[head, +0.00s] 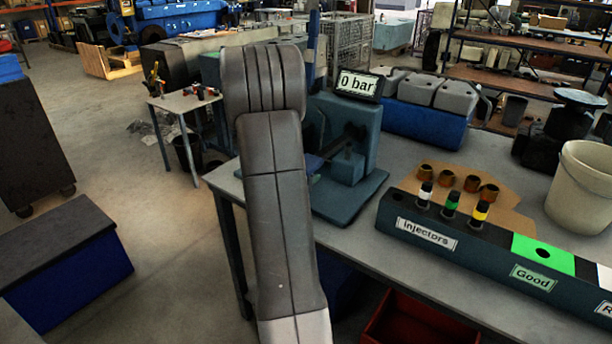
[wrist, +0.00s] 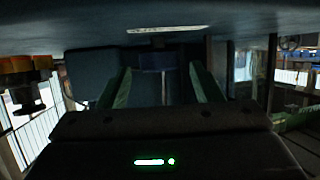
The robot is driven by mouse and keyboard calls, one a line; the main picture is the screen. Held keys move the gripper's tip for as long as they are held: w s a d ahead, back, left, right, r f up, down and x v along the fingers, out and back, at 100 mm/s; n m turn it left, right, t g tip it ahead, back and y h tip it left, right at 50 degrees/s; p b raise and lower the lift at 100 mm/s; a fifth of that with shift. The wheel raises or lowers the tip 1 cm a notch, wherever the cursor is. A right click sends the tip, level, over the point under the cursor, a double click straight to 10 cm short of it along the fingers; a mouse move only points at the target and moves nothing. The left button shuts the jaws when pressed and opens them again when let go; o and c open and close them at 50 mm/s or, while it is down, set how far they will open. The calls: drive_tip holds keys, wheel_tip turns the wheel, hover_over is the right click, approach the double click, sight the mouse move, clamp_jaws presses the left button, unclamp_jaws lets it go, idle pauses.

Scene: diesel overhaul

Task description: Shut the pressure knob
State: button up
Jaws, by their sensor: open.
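The pressure tester (head: 342,130) is a teal block on a base plate on the bench, behind my arm in the head view. Its display (head: 359,86) reads "0 bar". My gripper (wrist: 160,72) is open in the wrist view, with one green finger on each side. A dark blue rounded part (wrist: 157,62), which looks like the pressure knob, sits between the fingertips. The frame is too dark to tell whether the fingers touch it. In the head view my arm hides the gripper, and I cannot make out the knob clearly.
A rack (head: 470,236) labelled "Injectors" and "Good" holds several injectors at the right. Brass-coloured cups (head: 448,177) stand on a brown mat behind it. A white bucket (head: 585,185) and a blue engine block (head: 425,110) are farther off. A red bin (head: 415,325) is below the bench.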

drive_tip(key=shift+x, duration=1)
drive_tip(key=c, duration=1)
drive_tip(key=shift+r, duration=0.1)
